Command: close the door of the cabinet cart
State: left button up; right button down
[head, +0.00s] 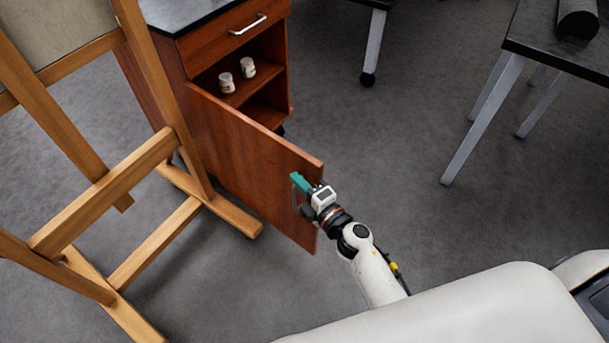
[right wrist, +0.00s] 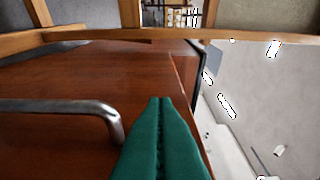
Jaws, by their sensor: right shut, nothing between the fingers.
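The cabinet cart (head: 228,45) is reddish-brown wood with a dark top and a drawer with a silver handle. Its door (head: 245,155) stands wide open, swung out toward me, in the head view. The door also fills much of the right wrist view (right wrist: 60,80), with its metal bar handle (right wrist: 70,106) left of the fingers. My right gripper (head: 298,182) is at the door's free end, close to the handle. Its green fingers (right wrist: 160,135) are shut together with nothing between them. I cannot tell whether they touch the door. My left gripper is not in view.
A wooden easel (head: 150,165) stands left of the door, its foot near the door's lower edge. Two small white jars (head: 248,67) sit on the cart's shelf. A dark-topped table (head: 560,45) with grey legs is at right. The floor between is clear.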

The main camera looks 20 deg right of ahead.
jog(key=shift+w+d, duration=0.45)
jog(key=shift+d, duration=0.35)
jog(key=shift+d, duration=0.1)
